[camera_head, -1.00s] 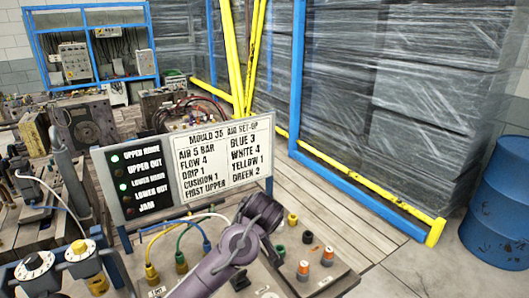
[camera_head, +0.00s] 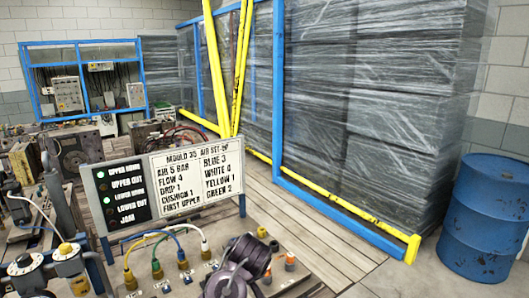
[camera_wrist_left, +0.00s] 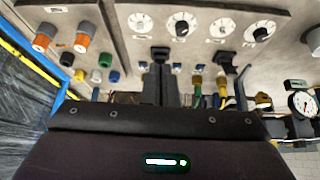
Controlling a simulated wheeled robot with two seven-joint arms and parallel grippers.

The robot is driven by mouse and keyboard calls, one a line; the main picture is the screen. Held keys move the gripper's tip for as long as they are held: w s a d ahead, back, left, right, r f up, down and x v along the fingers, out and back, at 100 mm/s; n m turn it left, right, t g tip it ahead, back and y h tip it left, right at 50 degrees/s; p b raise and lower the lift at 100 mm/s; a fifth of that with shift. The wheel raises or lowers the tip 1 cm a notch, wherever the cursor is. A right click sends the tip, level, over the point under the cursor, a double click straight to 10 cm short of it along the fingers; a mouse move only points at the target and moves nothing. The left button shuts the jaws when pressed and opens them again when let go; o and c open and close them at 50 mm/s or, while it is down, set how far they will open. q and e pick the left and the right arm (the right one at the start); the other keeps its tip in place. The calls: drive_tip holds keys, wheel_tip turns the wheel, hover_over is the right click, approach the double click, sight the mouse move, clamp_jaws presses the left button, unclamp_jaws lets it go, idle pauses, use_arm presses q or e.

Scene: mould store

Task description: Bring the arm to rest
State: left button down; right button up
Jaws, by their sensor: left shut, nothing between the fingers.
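My purple-grey arm (camera_head: 235,270) shows at the bottom middle of the head view, in front of the control panel; its fingers cannot be made out there. In the left wrist view my left gripper (camera_wrist_left: 160,78) is a dark narrow shape beyond the wide dark wrist housing. It is shut and empty, pointing toward the panel (camera_wrist_left: 105,18) with its dials and coloured knobs. No contact with the panel can be made out. My right gripper is not in view.
A set-up board (camera_head: 165,187) with lamps, some lit green, stands behind the hose fittings (camera_head: 157,270). A blue and yellow frame (camera_head: 335,213) fences wrapped stacks (camera_head: 375,110). A blue drum (camera_head: 483,215) stands at right. Floor (camera_head: 395,278) before the frame is clear.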

use_arm(q)
drive_tip(key=s+a+f+m+g+h, duration=0.1)
drive_tip(key=s+a+f+m+h, duration=0.25)
drive_tip(key=s+f, duration=0.7)
drive_tip(key=s+a+r+m, duration=0.15)
drive_tip(key=s+a, duration=0.25)
drive_tip(key=s, duration=0.4)
drive_tip(key=s+a+m, duration=0.3)
drive_tip(key=s+a, duration=0.2)
drive_tip(key=s, duration=0.3)
wheel_tip(320, 180, down, 31)
drive_tip(key=s+g+b, duration=0.2)
drive_tip(key=s+a+f, duration=0.1)
drive_tip(key=s+f, duration=0.9)
drive_tip(key=s+a+f+g+b, duration=0.1)
drive_tip(key=s+a+f, duration=0.1)
drive_tip(key=s+f, duration=0.8)
drive_tip(key=shift+a+f+m, duration=0.3)
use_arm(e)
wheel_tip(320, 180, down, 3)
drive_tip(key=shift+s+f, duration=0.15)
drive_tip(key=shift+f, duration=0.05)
use_arm(q)
drive_tip(key=shift+y, duration=0.25)
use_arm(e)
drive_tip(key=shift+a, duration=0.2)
